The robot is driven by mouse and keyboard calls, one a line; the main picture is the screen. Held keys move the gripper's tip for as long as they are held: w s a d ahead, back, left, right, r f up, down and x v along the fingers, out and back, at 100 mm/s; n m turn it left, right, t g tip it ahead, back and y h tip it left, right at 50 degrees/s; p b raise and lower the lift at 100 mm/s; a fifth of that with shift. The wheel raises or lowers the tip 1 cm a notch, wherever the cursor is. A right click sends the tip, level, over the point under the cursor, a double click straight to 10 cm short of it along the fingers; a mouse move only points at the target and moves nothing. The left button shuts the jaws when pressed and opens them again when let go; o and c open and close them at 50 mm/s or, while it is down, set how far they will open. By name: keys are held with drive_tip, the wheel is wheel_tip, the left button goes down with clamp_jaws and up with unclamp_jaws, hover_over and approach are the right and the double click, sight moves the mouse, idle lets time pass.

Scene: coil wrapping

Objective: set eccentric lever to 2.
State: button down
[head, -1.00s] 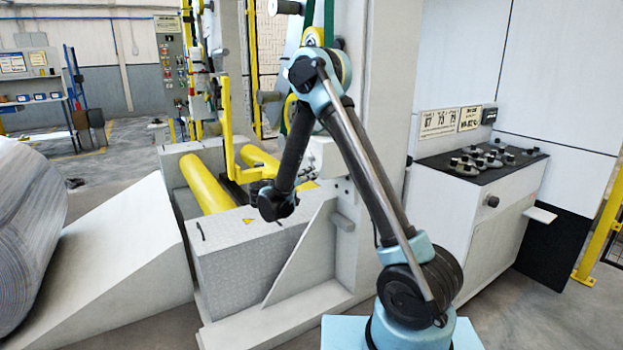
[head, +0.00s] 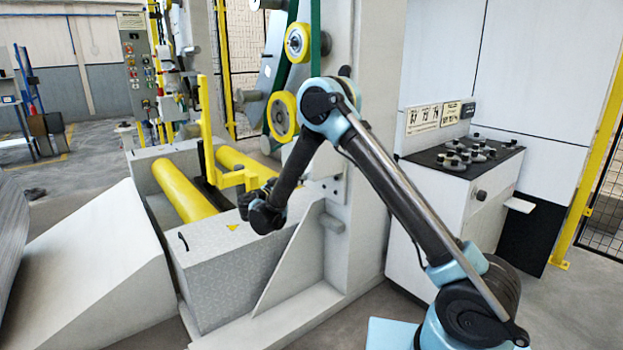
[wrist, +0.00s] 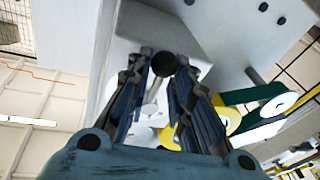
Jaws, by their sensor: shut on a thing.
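The eccentric lever shows in the wrist view as a round black knob (wrist: 164,64) on a short pale rod, in front of a light grey housing (wrist: 125,52). My gripper (wrist: 164,78) has its two blue-grey fingers either side of the knob and is shut on the lever at its knob end. In the head view my arm reaches left to the machine column, and its dark wrist (head: 265,214) hides the lever and the fingers. I cannot read any lever position marks.
Yellow rollers (head: 185,190) and a yellow upright arm (head: 206,130) stand left of my wrist. Yellow wheels with a green belt (head: 283,115) are above it. A control desk (head: 465,158) stands right. A grey ramp (head: 90,260) lies left, with open floor behind.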

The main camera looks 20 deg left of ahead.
drive_tip(key=shift+w+a+m+h, duration=0.3)
drive_tip(key=shift+a+m, duration=0.3)
drive_tip(key=shift+m, duration=0.7)
drive_tip(key=c, duration=1.4)
unclamp_jaws()
drive_tip(key=shift+d, duration=0.1)
drive_tip(key=v, duration=1.1)
drive_tip(key=shift+s+a+f, duration=0.25)
drive_tip(key=shift+s, duration=0.05)
